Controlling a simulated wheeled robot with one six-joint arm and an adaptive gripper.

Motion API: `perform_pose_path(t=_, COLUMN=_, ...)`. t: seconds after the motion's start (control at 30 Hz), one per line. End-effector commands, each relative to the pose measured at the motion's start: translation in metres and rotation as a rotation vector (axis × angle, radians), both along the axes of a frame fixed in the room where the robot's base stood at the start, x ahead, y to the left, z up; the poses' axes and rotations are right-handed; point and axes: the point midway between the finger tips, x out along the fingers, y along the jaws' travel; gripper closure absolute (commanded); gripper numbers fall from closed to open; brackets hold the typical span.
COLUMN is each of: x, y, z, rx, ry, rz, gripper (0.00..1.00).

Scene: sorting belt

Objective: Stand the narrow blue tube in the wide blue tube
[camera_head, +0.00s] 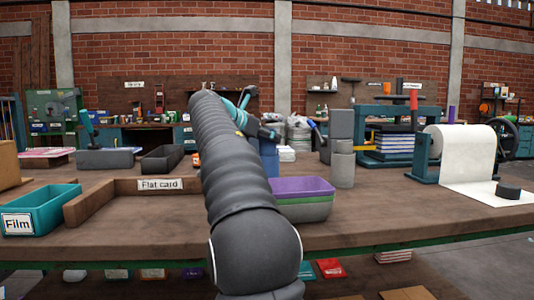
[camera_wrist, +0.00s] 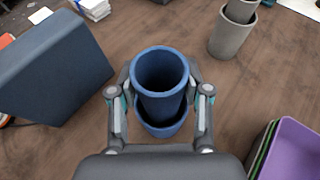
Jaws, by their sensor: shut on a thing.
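The narrow blue tube (camera_wrist: 160,98) is upright between the two fingers of my gripper (camera_wrist: 160,84) in the wrist view. My gripper is shut on it. The wide blue tube (camera_wrist: 166,131) stands below it, and its near rim shows around the narrow tube's lower part. The narrow tube's lower end lies within the wide rim's outline; how deep it sits I cannot tell. In the head view my gripper (camera_head: 264,130) is partly behind my arm, above a blue tube (camera_head: 269,160), likely the wide one.
A grey tube (camera_wrist: 229,38) with a narrower grey one in it stands at the upper right; grey tubes also show in the head view (camera_head: 342,170). A purple tray (camera_wrist: 292,150) is at right. A big blue-grey block (camera_wrist: 50,70) is close on the left.

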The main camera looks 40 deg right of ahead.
Motion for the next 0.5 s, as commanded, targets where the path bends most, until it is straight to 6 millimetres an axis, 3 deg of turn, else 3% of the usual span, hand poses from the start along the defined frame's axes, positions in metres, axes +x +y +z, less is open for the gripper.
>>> perform_pose_path(t=0.1, x=0.000, y=0.000, z=-0.022, rx=0.001, ry=0.001, rz=0.000, gripper=0.74)
perform_pose_path(t=0.2, x=-0.001, y=0.000, z=-0.031, rx=0.001, ry=0.001, rz=0.000, gripper=0.74)
perform_pose_path(t=0.5, x=0.000, y=0.000, z=-0.030, rx=0.001, ry=0.000, rz=0.000, gripper=0.74)
